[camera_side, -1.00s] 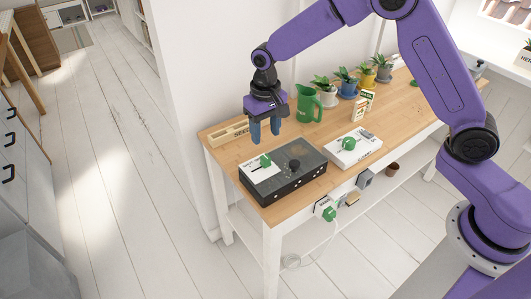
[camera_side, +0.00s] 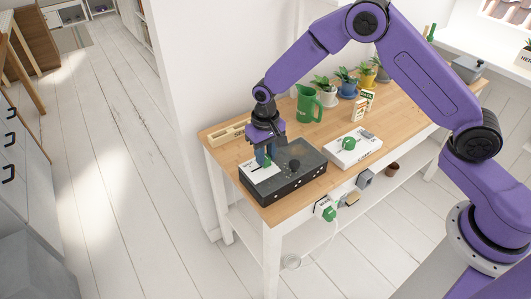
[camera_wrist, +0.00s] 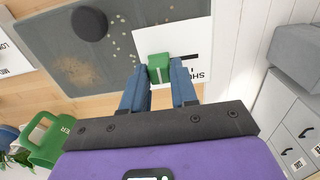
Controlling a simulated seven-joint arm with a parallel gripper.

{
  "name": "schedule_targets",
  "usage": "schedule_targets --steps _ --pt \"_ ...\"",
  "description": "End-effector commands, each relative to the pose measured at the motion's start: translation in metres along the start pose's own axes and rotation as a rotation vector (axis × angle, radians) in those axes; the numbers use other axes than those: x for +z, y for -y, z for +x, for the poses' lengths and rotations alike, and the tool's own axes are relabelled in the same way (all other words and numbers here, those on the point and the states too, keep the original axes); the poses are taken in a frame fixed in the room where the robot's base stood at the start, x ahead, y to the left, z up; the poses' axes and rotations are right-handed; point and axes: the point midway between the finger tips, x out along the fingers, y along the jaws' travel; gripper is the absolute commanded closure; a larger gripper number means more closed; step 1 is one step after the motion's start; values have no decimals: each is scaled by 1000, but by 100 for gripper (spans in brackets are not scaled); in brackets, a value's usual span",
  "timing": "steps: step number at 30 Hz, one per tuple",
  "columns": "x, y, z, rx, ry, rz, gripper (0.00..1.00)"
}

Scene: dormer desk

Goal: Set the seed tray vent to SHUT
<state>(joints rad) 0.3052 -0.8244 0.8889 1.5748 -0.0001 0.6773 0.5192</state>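The seed tray is a dark box (camera_side: 290,185) with a clear speckled lid and a black knob (camera_side: 295,164) near the front of the bench. Its white vent panel (camera_side: 257,175) carries a green vent knob, seen in the wrist view (camera_wrist: 159,69). A black slot (camera_wrist: 189,57) runs right from the knob there, with upside-down lettering, apparently SHUT, below it. My gripper (camera_side: 266,157) points down over the panel. In the wrist view its blue fingers (camera_wrist: 160,73) stand on either side of the knob and look open; whether they touch it I cannot tell.
A white box (camera_side: 352,154) with a green dial stands right of the tray. A wooden seed box (camera_side: 229,132), green jug (camera_side: 308,104), seed packets (camera_side: 362,105) and potted plants line the back. A socket with a green plug (camera_side: 328,212) is on the bench's front.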

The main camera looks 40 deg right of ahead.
Motion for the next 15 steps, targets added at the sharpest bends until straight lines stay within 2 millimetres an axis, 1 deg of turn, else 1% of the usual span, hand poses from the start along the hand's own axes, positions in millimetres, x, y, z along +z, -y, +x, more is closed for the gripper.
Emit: schedule_targets --steps 1,2,8,15 --pt "0 0 0 0 0 0 90" --pt "0 0 0 0 0 0 100" --pt "0 3 0 0 0 -1 100" --pt "0 35 0 0 1 -3 100"
